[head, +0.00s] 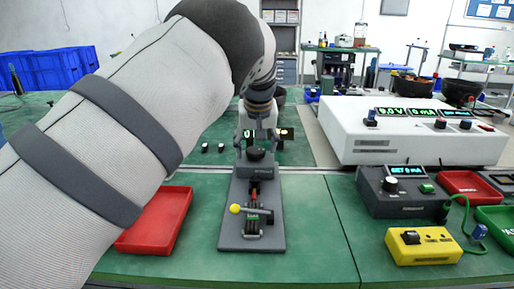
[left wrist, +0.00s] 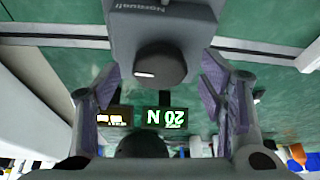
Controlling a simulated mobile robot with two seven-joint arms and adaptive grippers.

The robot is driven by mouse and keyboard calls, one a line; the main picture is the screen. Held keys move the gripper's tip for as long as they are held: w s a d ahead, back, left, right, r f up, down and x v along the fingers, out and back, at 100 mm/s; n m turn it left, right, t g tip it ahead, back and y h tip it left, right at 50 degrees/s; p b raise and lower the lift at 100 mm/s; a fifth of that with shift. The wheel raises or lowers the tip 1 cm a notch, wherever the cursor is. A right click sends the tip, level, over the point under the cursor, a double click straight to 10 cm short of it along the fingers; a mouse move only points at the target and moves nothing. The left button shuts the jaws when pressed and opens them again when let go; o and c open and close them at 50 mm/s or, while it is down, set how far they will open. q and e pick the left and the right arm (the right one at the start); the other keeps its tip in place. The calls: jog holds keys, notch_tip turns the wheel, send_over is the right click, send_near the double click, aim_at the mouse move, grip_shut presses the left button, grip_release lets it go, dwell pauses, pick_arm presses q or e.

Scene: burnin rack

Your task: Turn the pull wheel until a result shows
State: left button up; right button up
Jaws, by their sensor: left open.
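A dark round wheel (left wrist: 160,65) with a white mark is on the grey body of a pull tester (left wrist: 190,22) in the left wrist view. In the head view the wheel (head: 255,154) sits at the upper end of the tester's grey base (head: 236,215). My left gripper (head: 259,138) is over it; in the wrist view its open fingers (left wrist: 160,82) stand on either side of the wheel, and I cannot tell whether they touch it. A green display (left wrist: 165,118) seems to read 20 N, upside down. My right gripper is not in view.
A red tray (head: 160,222) lies left. A white power supply (head: 420,140), a dark meter box (head: 395,200) and a yellow box (head: 425,247) stand right.

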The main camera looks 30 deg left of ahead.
pick_arm(q)
jog(key=shift+w+f, duration=0.1)
jog(key=shift+f, duration=0.1)
jog(key=c, duration=1.2)
jog(key=shift+o, duration=0.2)
jog(key=shift+a+r, duration=0.1)
